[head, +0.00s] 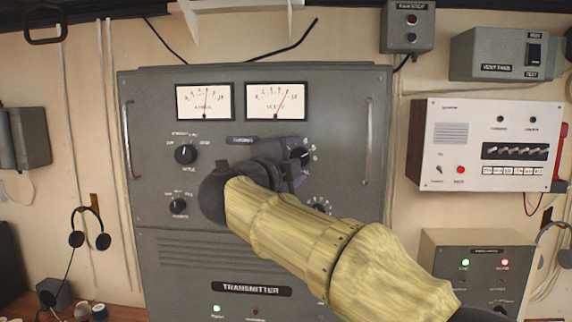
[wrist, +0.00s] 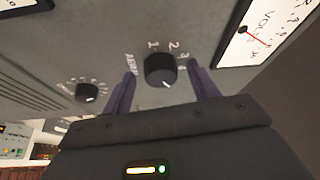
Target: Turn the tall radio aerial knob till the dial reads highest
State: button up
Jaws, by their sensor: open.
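The tall radio is a grey cabinet (head: 150,90) in the head view. Its aerial knob (wrist: 160,68) is black and round, with a pale pointer line and numbers around it in the wrist view; it is partly visible in the head view (head: 301,154). My gripper (wrist: 163,80) is open, with one purple finger on each side of the knob. I cannot tell whether the fingers touch it. The left dial (head: 205,101) has its needle near mid-scale, slightly right. The right dial (head: 275,101), marked volts, has its needle leaning right.
Other knobs sit at the upper left (head: 186,154), lower left (head: 178,205) and lower right (head: 319,206) of the panel. Handles (head: 369,142) run down both sides. My arm covers the panel's lower middle. A white control box (head: 486,144) hangs on the wall to the right.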

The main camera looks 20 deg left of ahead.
jog(key=s+a+b, duration=0.1)
jog(key=s+b, duration=0.2)
jog(key=s, duration=0.5)
jog(key=s+a+f+b, duration=0.1)
jog(key=s+b, duration=0.2)
jog(key=s, duration=0.6)
jog(key=shift+a, duration=0.35)
jog(key=shift+f, duration=0.1)
